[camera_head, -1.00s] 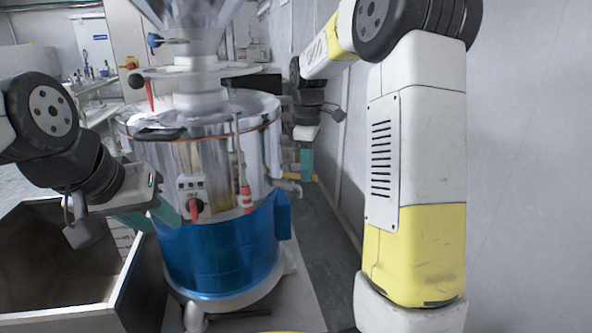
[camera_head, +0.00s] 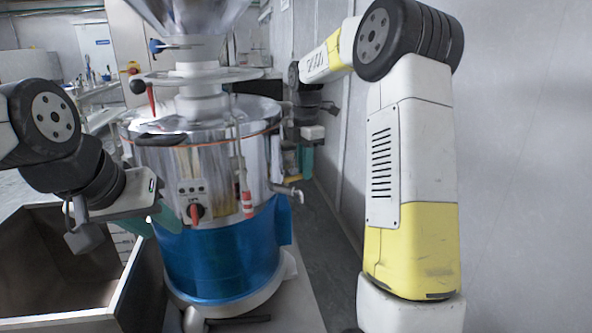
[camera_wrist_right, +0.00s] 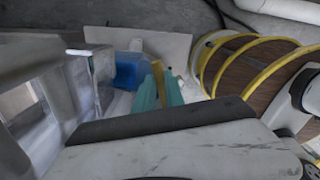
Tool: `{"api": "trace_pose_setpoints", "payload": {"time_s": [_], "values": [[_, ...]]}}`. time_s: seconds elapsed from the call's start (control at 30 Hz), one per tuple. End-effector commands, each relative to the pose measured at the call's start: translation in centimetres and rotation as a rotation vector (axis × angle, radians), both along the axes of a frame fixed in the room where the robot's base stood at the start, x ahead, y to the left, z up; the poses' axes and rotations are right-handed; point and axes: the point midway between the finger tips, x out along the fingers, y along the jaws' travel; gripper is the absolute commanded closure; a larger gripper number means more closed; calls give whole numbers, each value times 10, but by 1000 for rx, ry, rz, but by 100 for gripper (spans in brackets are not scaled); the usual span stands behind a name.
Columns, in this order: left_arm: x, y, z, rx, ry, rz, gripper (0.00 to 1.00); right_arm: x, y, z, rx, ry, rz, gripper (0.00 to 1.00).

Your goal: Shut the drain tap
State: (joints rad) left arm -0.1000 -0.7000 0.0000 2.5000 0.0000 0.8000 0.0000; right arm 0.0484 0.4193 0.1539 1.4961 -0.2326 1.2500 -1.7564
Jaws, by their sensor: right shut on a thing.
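The drain tap (camera_head: 297,192) is a metal spout with a yellow lever (camera_head: 293,179), low on the right side of the steel and blue grinder (camera_head: 222,255). My right gripper (camera_head: 306,160) reaches down beside the grinder at the tap. In the right wrist view its teal fingers (camera_wrist_right: 158,88) are shut on the yellow lever (camera_wrist_right: 157,72). The lever looks short in the head view, pointing largely along the line of sight. The spout end is in the open. My left gripper (camera_head: 155,222) is at the grinder's front left, its fingers apart and seemingly empty.
A dark open-topped bin (camera_head: 60,260) stands at the left, under my left gripper. Red-handled controls (camera_head: 196,212) are on the grinder's front. A wall (camera_head: 530,170) closes off the right, with a narrow floor strip beside the grinder. The right wrist view shows a yellow-ringed drum (camera_wrist_right: 255,70).

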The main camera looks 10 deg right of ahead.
Motion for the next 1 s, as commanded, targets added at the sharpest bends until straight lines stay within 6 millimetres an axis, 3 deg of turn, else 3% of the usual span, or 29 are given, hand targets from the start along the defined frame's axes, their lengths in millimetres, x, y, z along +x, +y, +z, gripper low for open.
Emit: {"api": "trace_pose_setpoints", "payload": {"time_s": [0.33,0.83,0.87,0.9,0.93,1.0], "values": [[0,0,0,0,0,0,64,7,2,1,0,-3,118,100],[0,0,0,0,0,0,64,8,3,1,-1,-4,132,100],[0,0,0,0,0,0,64,8,3,1,-1,-4,132,80],[0,0,0,0,0,0,64,8,3,1,0,-3,132,72],[0,0,0,0,0,0,64,8,3,1,0,-3,132,66],[0,0,0,0,0,0,64,8,3,1,-1,-2,132,64]]}}
